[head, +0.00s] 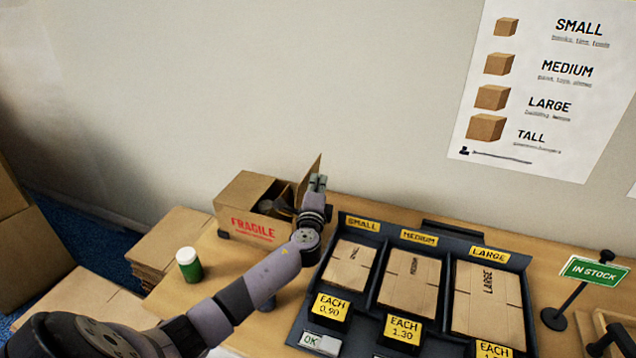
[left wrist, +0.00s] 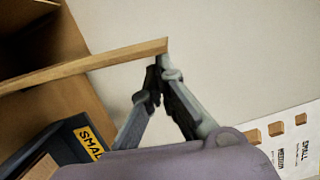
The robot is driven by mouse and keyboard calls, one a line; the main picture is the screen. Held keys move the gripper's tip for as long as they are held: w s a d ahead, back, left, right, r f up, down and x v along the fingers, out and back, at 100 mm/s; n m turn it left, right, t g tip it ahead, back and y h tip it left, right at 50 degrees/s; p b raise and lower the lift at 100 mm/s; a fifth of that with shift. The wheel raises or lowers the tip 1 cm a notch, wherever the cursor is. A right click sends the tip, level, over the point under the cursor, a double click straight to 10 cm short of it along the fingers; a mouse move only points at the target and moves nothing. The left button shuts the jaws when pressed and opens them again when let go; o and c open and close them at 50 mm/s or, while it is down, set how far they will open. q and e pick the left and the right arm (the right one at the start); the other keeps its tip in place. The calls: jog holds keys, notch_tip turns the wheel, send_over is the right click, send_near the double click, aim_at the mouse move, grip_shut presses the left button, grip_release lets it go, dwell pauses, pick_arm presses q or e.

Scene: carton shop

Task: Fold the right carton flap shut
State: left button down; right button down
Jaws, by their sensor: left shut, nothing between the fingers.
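The brown carton (head: 252,229) with red FRAGILE print stands at the back of the table. Its left top part looks covered, and its right part is open with dark and grey items inside. The right flap (head: 309,176) stands up, tilted outward; the left wrist view shows it nearly edge-on (left wrist: 85,66). My left gripper (head: 318,181) is shut and empty on the flap's outer right side. In the left wrist view its fingertips (left wrist: 162,72) are close to the flap's end; I cannot tell whether they touch. My right gripper is not in view.
A dark display rack (head: 372,240) with flat cartons stands to the right of my left arm. A green jar with a white lid (head: 189,265) stands left. Flat cardboard (head: 165,240) is stacked at the left. A sign stand (head: 570,300) is far right.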

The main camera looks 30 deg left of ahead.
pick_arm(q)
jog(key=shift+s+a, duration=0.1)
jog(key=shift+a, duration=0.05)
jog(key=shift+a+r+n, duration=0.15)
jog(key=shift+a+n, duration=0.05)
jog(key=shift+n, duration=0.1)
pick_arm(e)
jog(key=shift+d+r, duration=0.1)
